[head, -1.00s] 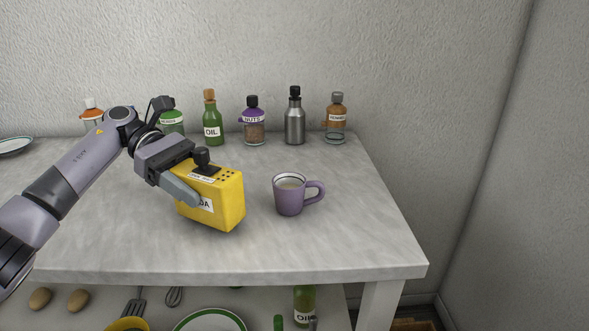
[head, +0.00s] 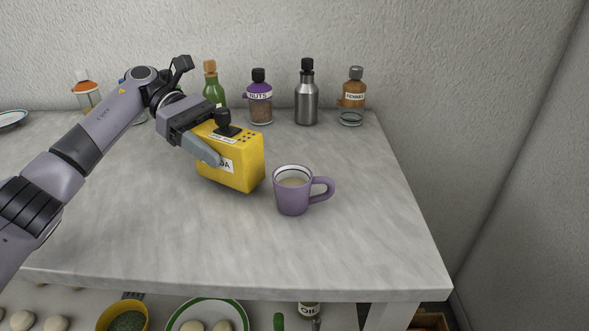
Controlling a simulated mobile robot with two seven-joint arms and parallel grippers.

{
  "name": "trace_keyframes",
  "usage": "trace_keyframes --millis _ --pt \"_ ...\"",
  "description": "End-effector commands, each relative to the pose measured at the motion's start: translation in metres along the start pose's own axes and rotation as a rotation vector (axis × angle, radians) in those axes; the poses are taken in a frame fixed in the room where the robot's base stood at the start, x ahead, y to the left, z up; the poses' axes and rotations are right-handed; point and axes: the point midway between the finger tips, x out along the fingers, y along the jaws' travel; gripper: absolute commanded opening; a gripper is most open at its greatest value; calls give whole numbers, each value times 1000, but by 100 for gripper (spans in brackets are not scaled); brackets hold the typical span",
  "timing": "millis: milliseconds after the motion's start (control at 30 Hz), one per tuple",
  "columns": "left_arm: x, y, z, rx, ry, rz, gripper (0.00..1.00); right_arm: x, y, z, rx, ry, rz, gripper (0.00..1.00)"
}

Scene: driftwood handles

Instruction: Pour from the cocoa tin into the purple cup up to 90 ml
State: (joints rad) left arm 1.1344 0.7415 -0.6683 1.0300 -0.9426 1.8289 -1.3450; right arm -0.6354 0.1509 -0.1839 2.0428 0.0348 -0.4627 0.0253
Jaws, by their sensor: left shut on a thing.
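My left gripper (head: 219,148) is shut on a yellow box-shaped tin (head: 246,163) with a black knob and small holes on top. A finger covers part of its white label, so I cannot read the whole word. The tin leans slightly, its top facing up, and looks raised above the table. It is left of the purple cup (head: 291,197) and a little behind it in the picture, apart from it. The cup stands upright, its handle to the right. A pale beige content shows inside, below the white rim. My right gripper is not in view.
Along the back of the table (head: 330,255) stand a green bottle (head: 213,88), a purple-labelled nuts jar (head: 259,97), a steel bottle (head: 306,101) and an orange-brown jar (head: 353,95). The table front and right side are clear. A shelf below holds a bowl (head: 123,318) and a plate (head: 207,306).

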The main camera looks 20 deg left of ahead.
Motion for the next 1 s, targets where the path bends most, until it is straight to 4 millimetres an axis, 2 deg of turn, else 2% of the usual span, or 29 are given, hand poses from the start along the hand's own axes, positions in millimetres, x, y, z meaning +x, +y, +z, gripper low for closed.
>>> trace_keyframes --millis 367,600,1000 --pt "0 0 6 1 28 0 28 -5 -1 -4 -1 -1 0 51" --pt "4 0 18 3 127 0 28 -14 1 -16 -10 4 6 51" --pt "16 0 34 4 327 -1 28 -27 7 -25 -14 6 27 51"
